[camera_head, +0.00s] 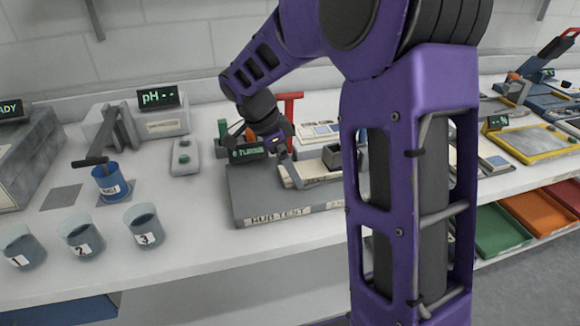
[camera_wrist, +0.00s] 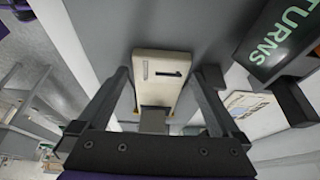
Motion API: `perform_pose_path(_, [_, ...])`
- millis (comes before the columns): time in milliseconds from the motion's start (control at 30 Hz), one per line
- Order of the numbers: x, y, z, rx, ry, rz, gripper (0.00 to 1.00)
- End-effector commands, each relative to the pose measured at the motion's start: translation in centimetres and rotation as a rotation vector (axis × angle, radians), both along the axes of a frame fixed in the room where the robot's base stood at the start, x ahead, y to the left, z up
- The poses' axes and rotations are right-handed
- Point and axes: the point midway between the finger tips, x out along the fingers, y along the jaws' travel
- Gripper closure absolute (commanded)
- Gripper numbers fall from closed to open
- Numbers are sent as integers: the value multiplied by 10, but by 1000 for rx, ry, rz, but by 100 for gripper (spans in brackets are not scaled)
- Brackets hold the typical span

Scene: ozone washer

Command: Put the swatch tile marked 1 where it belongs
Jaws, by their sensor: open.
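In the wrist view, the swatch tile marked 1 (camera_wrist: 160,70) is a pale, cream block with a dark 1 and a short line on its face. My gripper (camera_wrist: 163,82) is open, with one finger on each side of the tile and a gap visible at both sides. In the head view, my gripper (camera_head: 283,152) is low over the grey rub test base (camera_head: 255,205), beside the small counter (camera_head: 248,153) with green text. A pale strip (camera_head: 291,178) shows just below the fingers there; I cannot tell whether it is the tile.
Three numbered beakers (camera_head: 82,236) stand at the front left, with a blue pot (camera_head: 110,183) behind them. A pH display (camera_head: 158,97) and a grey switch box (camera_head: 185,158) are behind. A red T-handle (camera_head: 290,106) rises beside my wrist. My own arm hides the bench's middle right.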

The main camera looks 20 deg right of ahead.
Motion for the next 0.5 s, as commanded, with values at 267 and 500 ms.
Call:
perform_pose_path(267, [0, 0, -1, 0, 0, 0, 0])
perform_pose_path(500, [0, 0, -1, 0, 0, -1, 41])
